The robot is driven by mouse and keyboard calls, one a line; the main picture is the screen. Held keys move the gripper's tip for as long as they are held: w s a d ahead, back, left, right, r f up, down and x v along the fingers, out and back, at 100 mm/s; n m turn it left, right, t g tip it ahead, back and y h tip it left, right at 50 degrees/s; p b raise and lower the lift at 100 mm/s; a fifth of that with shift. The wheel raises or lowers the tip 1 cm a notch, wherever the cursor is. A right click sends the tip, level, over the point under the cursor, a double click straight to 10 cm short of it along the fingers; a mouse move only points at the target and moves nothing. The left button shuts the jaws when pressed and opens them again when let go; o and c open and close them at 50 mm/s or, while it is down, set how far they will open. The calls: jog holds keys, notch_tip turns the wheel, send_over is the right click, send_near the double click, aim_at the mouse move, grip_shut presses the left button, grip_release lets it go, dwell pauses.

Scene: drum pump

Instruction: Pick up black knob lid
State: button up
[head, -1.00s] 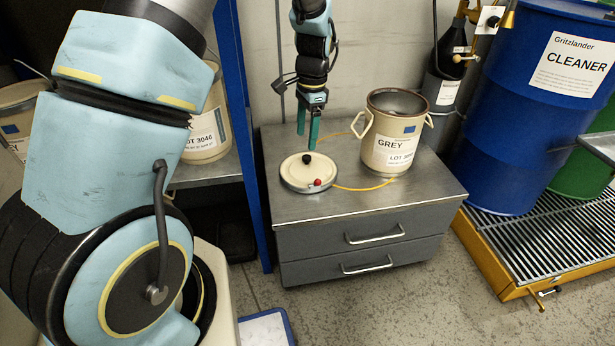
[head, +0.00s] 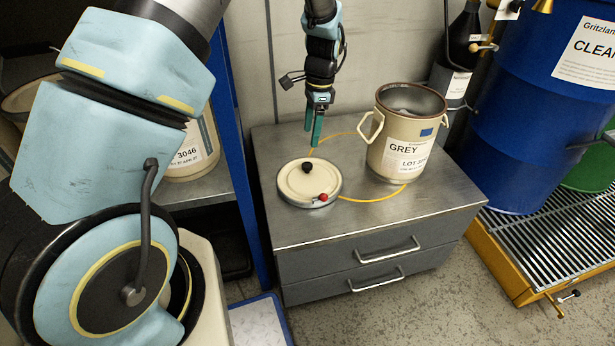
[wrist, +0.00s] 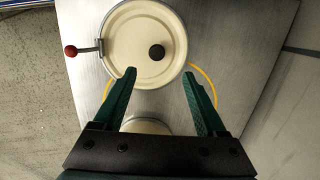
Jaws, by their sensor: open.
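The cream lid (head: 297,187) with a black knob (head: 307,167) lies flat on the steel top of the drawer cabinet. A small red ball (head: 323,197) sits on a clamp at its rim. In the wrist view the lid (wrist: 133,62) and its black knob (wrist: 156,52) lie ahead of the fingers, with the red ball (wrist: 71,51) on the left. My gripper (head: 316,138) points down behind and above the lid, apart from it. In the wrist view my gripper (wrist: 159,78) has its fingers spread wide with nothing between them.
An open cream pail (head: 393,155) marked GREY stands right of the lid on the cabinet (head: 420,214). A blue post (head: 244,140) rises on the left, and a blue drum (head: 525,115) stands at the right.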

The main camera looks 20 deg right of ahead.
send_over(307, 164)
jog(key=f, duration=0.4)
jog(key=shift+w+d+f, duration=0.15)
jog(key=shift+d+f, duration=0.25)
jog(key=shift+s+a+f+b, duration=0.15)
jog(key=shift+f+b, duration=0.05)
jog(key=shift+f, duration=1.1)
jog(key=shift+s+a+f+b, duration=0.1)
jog(key=shift+a+f+b, duration=0.1)
jog(key=shift+f, duration=1.1)
grip_shut()
